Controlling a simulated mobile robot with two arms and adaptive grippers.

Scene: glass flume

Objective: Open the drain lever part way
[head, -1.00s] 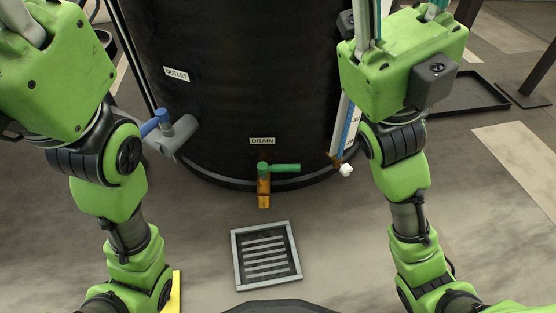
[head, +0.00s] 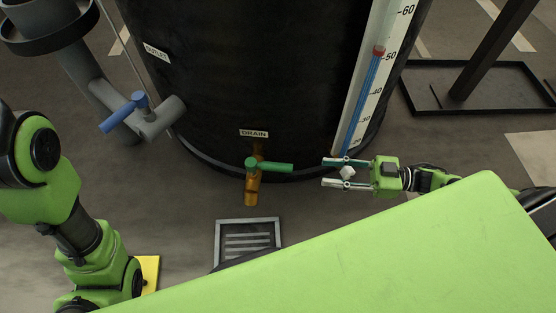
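The drain valve (head: 252,187) is a brass spout low on the front of the black tank (head: 240,85), under a DRAIN label (head: 254,133). Its green drain lever (head: 270,167) points sideways to the right. My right gripper (head: 324,172) is open, its two fingers pointing left at the lever's free end, with a small gap between them. Nothing is seen held between its fingers. My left arm shows at the left edge, but its gripper is out of view.
A floor grate (head: 248,223) lies below the spout. A grey outlet pipe with a blue handle (head: 124,112) is at the left. A level gauge (head: 377,75) runs up the tank's right side. A black tray (head: 480,100) stands on the floor at right.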

